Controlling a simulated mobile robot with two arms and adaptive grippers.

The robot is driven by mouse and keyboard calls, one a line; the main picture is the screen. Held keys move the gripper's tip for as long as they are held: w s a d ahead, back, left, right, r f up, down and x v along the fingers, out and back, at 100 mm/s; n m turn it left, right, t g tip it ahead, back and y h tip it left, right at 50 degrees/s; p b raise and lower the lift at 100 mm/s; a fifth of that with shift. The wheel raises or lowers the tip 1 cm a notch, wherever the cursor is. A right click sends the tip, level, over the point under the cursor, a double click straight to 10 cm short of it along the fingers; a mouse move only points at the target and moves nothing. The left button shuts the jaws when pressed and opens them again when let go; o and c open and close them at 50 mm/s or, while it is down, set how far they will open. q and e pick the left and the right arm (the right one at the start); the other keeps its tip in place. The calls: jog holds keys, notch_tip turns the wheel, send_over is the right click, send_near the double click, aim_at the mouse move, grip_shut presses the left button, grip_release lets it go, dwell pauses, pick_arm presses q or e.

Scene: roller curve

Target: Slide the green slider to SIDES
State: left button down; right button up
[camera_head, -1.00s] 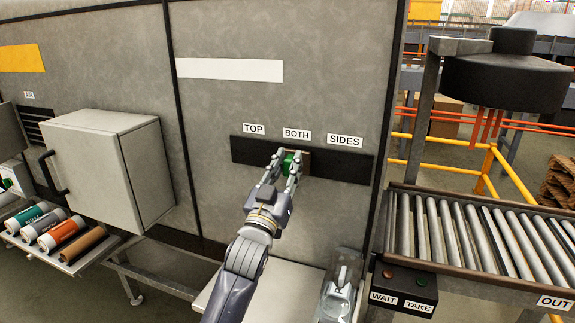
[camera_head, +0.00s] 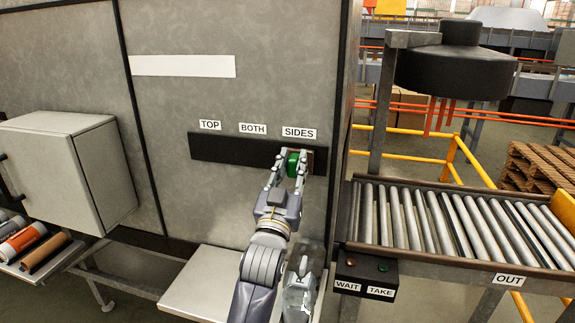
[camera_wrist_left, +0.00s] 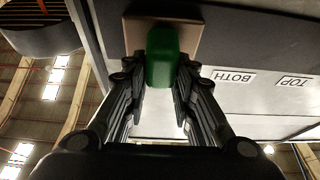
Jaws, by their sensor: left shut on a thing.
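The green slider (camera_head: 293,163) sits on the dark track (camera_head: 228,150) on the grey panel, below the SIDES label (camera_head: 299,133). The TOP label (camera_head: 210,125) and BOTH label (camera_head: 253,129) are to its left. My left gripper (camera_head: 291,166) is shut on the slider, a finger on each side of it. In the left wrist view the green slider (camera_wrist_left: 162,56) is between the two fingers, in front of a tan plate (camera_wrist_left: 190,40). My right gripper cannot be made out for sure in the head view.
A roller conveyor (camera_head: 450,220) marked OUT is at the right, with a WAIT/TAKE button box (camera_head: 365,275) at its near corner. A grey cabinet (camera_head: 60,170) stands out from the wall at the left. A tray with several cylinders (camera_head: 25,245) is below it.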

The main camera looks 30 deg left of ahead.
pick_arm(q)
jog(key=shift+d+f, duration=0.1)
jog(key=shift+d, duration=0.05)
jog(key=c, duration=1.4)
grip_release()
jog(key=shift+c, duration=0.2)
jog(key=shift+o, duration=0.6)
jog(key=shift+w+d, duration=0.15)
jog(key=shift+d, duration=0.05)
jog(key=shift+a, duration=0.1)
jog(key=shift+s, duration=0.25)
jog(key=v, duration=0.7)
pick_arm(e)
jog(key=shift+a, duration=0.5)
